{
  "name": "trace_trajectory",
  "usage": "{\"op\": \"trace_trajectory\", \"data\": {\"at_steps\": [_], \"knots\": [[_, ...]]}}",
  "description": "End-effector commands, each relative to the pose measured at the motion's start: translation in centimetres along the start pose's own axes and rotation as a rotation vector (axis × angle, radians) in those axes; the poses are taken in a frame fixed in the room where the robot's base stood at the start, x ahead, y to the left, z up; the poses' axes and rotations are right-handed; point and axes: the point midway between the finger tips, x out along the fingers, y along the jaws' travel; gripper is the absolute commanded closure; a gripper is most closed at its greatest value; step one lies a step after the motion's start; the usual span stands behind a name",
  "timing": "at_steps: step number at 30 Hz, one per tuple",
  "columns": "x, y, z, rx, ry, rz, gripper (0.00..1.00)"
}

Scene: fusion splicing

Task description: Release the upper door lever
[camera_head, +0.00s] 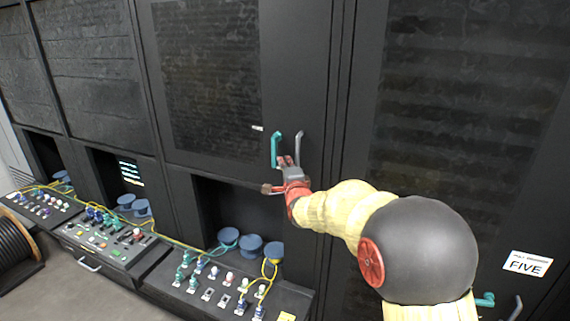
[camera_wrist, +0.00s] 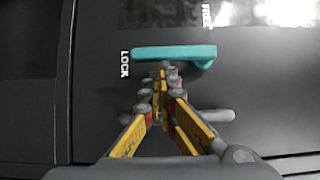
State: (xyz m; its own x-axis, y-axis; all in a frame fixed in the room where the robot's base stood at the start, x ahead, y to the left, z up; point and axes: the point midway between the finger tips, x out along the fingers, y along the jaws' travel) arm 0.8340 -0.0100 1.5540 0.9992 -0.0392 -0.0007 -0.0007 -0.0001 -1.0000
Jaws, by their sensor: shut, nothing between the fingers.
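The upper door lever (camera_head: 275,150) is teal and hangs downward on the dark cabinet door, left of a grey door handle (camera_head: 298,148). In the wrist view the lever (camera_wrist: 170,53) lies crosswise, its free end beside the LOCK label (camera_wrist: 125,63). The FREE label (camera_wrist: 207,15) is off to the side of the lever's other end. My gripper (camera_head: 286,161) is shut and empty at the lower part of the lever. In the wrist view its fingertips (camera_wrist: 164,68) are together right beside the lever, on the grey handle's side; whether they touch it cannot be told.
The grey handle also shows in the wrist view (camera_wrist: 218,115), partly behind my fingers. Below the door are an open recess with blue spools (camera_head: 250,245) and a console (camera_head: 215,290) with several coloured connectors. Another teal lever (camera_head: 485,299) is at the lower right.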

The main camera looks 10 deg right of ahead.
Motion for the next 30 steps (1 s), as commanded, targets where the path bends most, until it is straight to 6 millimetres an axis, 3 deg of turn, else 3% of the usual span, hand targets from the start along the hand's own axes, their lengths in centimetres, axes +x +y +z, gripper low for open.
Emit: {"op": "trace_trajectory", "data": {"at_steps": [30], "knots": [[0.29,0.53,0.5,0.069,0.0,-0.047,1.0]]}}
